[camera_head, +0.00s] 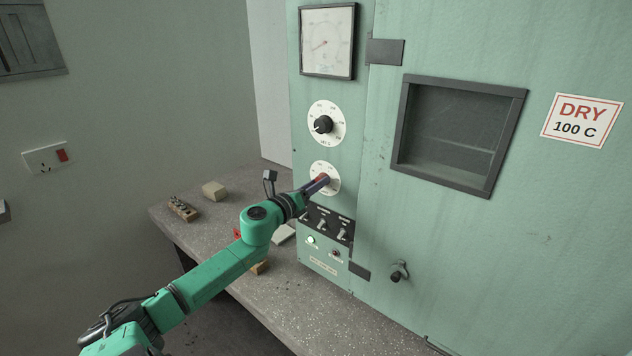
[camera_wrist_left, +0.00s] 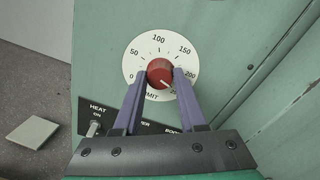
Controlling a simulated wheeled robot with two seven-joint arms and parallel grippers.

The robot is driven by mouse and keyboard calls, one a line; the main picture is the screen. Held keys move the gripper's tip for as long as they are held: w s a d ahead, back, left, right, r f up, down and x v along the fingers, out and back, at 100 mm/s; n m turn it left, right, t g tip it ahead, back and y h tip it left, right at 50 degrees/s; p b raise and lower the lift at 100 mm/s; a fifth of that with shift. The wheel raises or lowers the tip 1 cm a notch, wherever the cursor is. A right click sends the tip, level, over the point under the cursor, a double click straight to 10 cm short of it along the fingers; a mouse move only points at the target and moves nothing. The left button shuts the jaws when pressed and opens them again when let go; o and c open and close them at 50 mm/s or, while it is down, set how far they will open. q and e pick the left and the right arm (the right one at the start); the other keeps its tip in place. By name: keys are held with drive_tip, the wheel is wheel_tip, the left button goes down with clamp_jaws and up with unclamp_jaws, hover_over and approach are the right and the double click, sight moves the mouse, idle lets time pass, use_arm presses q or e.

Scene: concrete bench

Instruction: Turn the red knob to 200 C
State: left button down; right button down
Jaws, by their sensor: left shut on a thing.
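The red knob (camera_wrist_left: 160,70) sits in the middle of a white round dial (camera_wrist_left: 134,62) marked LIMIT, with numbers from 0 up past 200. A pale pointer mark on the knob points to the lower right, below the 200 and near the partly hidden last number. My left gripper (camera_wrist_left: 163,75) has its two purple fingers on either side of the knob, shut on it. In the head view my left gripper (camera_head: 317,186) reaches the lower dial (camera_head: 332,170) and hides most of the knob. My right gripper is not in view.
A black knob (camera_head: 323,124) on its own dial is above, with a gauge (camera_head: 327,42) higher up. A switch panel (camera_head: 330,224) is just below the gripper. An oven window (camera_head: 455,130) and a DRY 100 C sign (camera_head: 582,120) are right. Small blocks lie on the bench (camera_head: 290,310).

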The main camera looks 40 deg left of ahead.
use_arm(q)
drive_tip(key=shift+n+p, duration=1.25)
drive_tip(key=shift+n, duration=1.65)
drive_tip(key=shift+c, duration=2.3)
unclamp_jaws()
drive_tip(key=s+b, duration=0.2)
drive_tip(key=s, duration=1.2)
drive_tip(key=shift+s+d+r, duration=0.25)
drive_tip(key=shift+s+d, duration=0.05)
drive_tip(key=shift+d, duration=0.1)
